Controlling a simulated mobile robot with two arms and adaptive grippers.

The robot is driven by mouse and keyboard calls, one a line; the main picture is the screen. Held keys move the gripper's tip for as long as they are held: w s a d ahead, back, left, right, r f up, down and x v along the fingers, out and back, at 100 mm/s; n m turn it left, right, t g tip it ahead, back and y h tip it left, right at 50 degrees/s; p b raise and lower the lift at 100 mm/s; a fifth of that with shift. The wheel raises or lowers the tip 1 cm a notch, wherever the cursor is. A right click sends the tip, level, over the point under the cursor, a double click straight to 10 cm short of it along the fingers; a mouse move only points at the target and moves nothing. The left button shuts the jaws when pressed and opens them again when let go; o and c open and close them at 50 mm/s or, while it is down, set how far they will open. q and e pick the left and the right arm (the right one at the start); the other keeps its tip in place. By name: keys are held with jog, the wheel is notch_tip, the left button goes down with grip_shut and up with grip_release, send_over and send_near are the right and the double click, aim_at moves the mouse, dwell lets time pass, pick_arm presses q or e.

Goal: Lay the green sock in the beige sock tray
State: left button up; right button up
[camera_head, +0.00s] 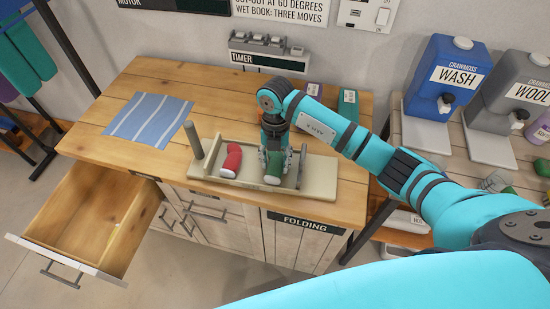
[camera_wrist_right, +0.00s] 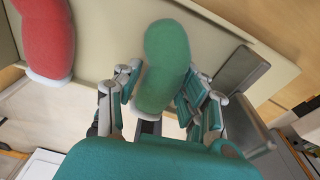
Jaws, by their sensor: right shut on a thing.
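The green sock (camera_head: 274,170) is between the fingers of my right gripper (camera_head: 272,158), over the right part of the beige sock tray (camera_head: 321,178). In the right wrist view the green sock (camera_wrist_right: 163,60) lies lengthwise between the fingers (camera_wrist_right: 160,85), with its white cuff toward the palm. My right gripper is shut on it. I cannot tell whether the sock touches the tray floor. A red sock (camera_head: 232,160) lies in the tray left of the green one; it also shows in the right wrist view (camera_wrist_right: 48,38). My left gripper is not in view.
A grey post (camera_head: 194,140) stands at the tray's left end. A striped blue cloth (camera_head: 150,119) lies on the wooden table (camera_head: 110,145). An open drawer (camera_head: 92,215) juts out at front left. A timer unit (camera_head: 268,52) is behind; wash dispensers (camera_head: 447,75) stand right.

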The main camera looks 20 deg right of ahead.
aim_at(275, 157)
jog(key=shift+f, duration=0.2)
jog(key=shift+f, duration=0.1)
jog(key=o, duration=0.9)
jog(key=shift+r, duration=0.25)
notch_tip(275, 157, up, 12)
jog(key=w+b, duration=0.1)
jog(key=b, duration=0.1)
jog(key=shift+w+d+f+b, duration=0.15)
jog(key=shift+w+d+b, duration=0.05)
jog(key=shift+d+b, duration=0.15)
